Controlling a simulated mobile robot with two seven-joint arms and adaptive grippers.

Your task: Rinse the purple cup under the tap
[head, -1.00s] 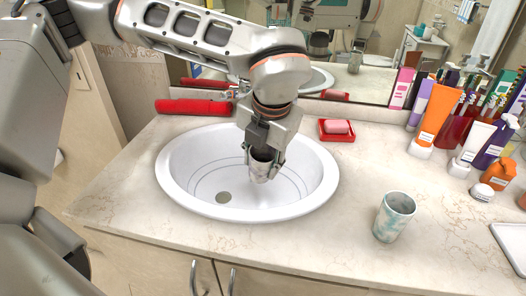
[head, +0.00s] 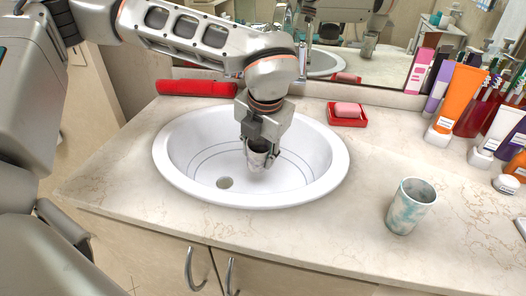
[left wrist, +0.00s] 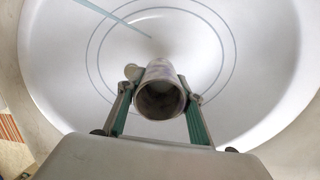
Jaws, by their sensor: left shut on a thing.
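My left gripper (head: 260,157) reaches down into the white basin (head: 337,178) and is shut on a small cup (head: 256,153), marbled grey with a faint purple tint. The cup also shows in the left wrist view (left wrist: 161,76), between the two fingers, with its dark open mouth facing the camera. The cup is above the basin floor, right of the drain (head: 224,183). A thin pale-blue streak (left wrist: 115,19), perhaps water, ends near the basin middle beyond the cup. My right gripper is not in view.
A teal-and-white marbled cup (head: 411,206) stands on the counter (head: 330,240) at the right. A red soap dish (head: 347,121) with pink soap and a red rolled towel (head: 197,88) lie behind the basin. Tubes and bottles crowd the back right. The front counter is clear.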

